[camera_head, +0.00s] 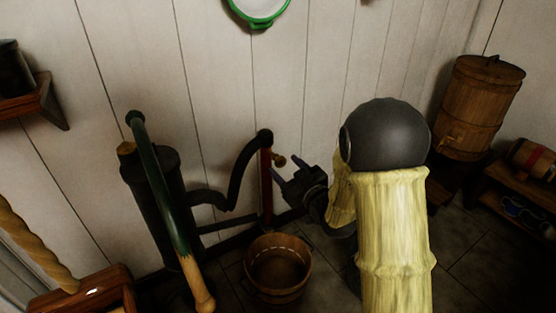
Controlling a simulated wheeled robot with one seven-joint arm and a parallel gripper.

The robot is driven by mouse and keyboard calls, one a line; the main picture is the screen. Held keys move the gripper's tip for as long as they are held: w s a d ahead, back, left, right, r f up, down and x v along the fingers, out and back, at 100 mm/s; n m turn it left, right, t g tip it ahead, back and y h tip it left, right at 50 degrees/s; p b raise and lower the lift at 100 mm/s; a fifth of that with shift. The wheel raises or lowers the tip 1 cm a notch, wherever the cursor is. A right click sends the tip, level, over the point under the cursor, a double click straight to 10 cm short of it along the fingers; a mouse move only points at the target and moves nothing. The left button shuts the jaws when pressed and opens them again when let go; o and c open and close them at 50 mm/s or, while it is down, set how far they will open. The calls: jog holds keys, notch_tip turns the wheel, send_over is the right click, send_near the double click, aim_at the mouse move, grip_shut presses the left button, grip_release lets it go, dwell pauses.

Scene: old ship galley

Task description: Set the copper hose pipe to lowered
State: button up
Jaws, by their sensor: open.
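A reddish copper-coloured upright pipe (267,190) stands by the wall in the middle of the view. I cannot tell for sure which of these parts is the copper hose pipe. My gripper (281,172) is just right of the upright pipe, a little below the brass fitting. Its dark fingers point left toward the pipe and are open, with nothing seen between them. Whether a fingertip touches the pipe is too small to tell.
A dark hand pump (152,205) with a long green and wooden handle stands left. A wooden bucket (278,270) sits on the floor below the pipe. A wooden keg (482,108) stands at right, above a low shelf (515,185). The white plank wall lies close behind.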

aim_at(282, 164)
jog(key=x, duration=0.4)
jog(key=shift+w+a, duration=0.25)
jog(key=shift+w, duration=0.1)
grip_shut()
